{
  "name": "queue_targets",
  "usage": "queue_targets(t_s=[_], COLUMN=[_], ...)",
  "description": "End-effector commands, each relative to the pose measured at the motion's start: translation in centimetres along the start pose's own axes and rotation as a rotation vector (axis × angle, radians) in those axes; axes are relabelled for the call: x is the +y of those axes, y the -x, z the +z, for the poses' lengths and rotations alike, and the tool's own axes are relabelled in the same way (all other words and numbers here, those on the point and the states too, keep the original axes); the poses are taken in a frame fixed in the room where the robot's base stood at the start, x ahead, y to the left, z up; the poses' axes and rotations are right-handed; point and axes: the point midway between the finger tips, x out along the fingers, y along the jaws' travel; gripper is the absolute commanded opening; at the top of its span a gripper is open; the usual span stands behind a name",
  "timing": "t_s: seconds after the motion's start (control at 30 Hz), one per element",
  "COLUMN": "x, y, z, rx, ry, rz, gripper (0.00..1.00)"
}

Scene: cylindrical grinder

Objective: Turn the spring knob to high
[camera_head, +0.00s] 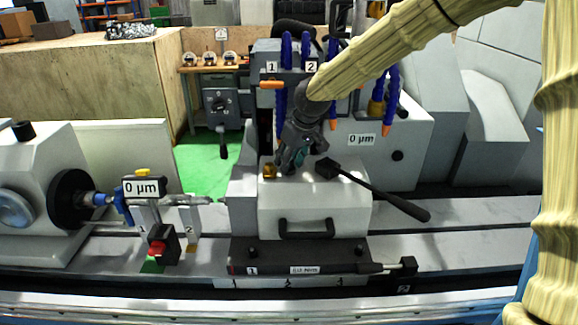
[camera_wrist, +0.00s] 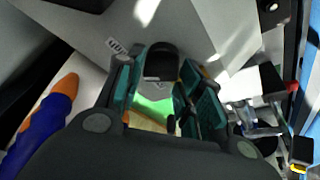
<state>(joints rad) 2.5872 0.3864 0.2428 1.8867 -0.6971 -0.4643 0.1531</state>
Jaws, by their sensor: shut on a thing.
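My gripper (camera_head: 291,160) is over the top of the white tailstock housing (camera_head: 310,210), pointing down. In the wrist view its teal-padded fingers (camera_wrist: 162,85) stand on either side of a dark rounded knob (camera_wrist: 162,60), which I take to be the spring knob. The gripper is shut on it. A small label (camera_wrist: 117,46) lies beside the left finger, partly hidden, and I cannot read it surely. The knob's setting cannot be made out. In the head view the fingers hide the knob.
A black lever (camera_head: 385,195) slopes right from the housing top, close to my gripper. A brass knob (camera_head: 269,172) sits just left of the fingers. Blue coolant hoses with orange tips (camera_head: 386,130) hang behind. A gauge reading 0 µm (camera_head: 141,187) stands to the left.

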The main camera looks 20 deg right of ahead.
Motion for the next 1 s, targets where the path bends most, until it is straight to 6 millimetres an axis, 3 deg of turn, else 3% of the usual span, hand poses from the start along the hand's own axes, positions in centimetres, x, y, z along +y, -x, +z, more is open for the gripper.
queue_targets(t_s=[0.5, 1.0], x=[0.07, 0.04], y=[0.28, 0.32], z=[-0.42, -0.38], rx=[0.009, 0.008], ry=[-0.249, -0.325], rz=[0.109, 0.136], gripper=[0.13, 0.13])
